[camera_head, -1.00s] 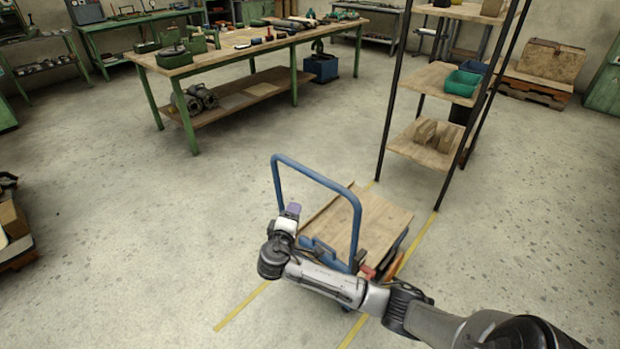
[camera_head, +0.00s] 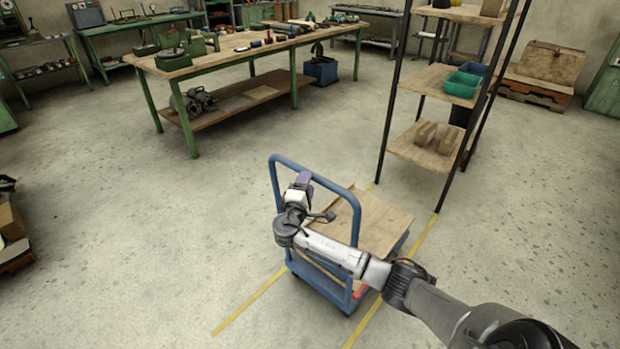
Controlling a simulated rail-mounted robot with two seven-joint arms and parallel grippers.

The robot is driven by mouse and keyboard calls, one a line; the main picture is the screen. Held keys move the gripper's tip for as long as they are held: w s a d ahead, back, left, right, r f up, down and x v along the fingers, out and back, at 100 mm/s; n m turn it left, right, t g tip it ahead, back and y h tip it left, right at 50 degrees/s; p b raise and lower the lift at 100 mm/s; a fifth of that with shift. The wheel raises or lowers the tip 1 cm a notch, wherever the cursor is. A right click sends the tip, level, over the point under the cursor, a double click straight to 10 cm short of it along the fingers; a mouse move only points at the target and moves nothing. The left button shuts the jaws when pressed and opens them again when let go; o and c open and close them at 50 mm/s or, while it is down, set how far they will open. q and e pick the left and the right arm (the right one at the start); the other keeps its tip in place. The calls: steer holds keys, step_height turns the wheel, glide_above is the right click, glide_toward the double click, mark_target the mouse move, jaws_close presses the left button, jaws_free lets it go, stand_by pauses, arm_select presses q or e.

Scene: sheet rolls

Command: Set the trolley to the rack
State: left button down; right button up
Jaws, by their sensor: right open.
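The trolley (camera_head: 376,222) has a wooden deck, a blue frame and a blue tubular push handle (camera_head: 316,166) on its near left side. It stands on the floor between two yellow lines, in front of the rack (camera_head: 426,150). The rack has black posts and wooden shelves; a floor gap shows between it and the deck. My right gripper (camera_head: 303,180) is open, at the handle's loop, above the near part of the deck. I cannot tell whether it touches the handle. My right arm hides part of the deck and the trolley's near right side. My left gripper is not in view.
Yellow floor lines (camera_head: 250,299) run along both sides of the trolley towards the rack. A green workbench (camera_head: 240,62) with tools stands behind to the left. Green and blue bins (camera_head: 462,84) sit on the rack.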

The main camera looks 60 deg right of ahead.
steer(key=shift+b+x, duration=0.4)
steer(key=shift+x, duration=1.75)
jaws_close()
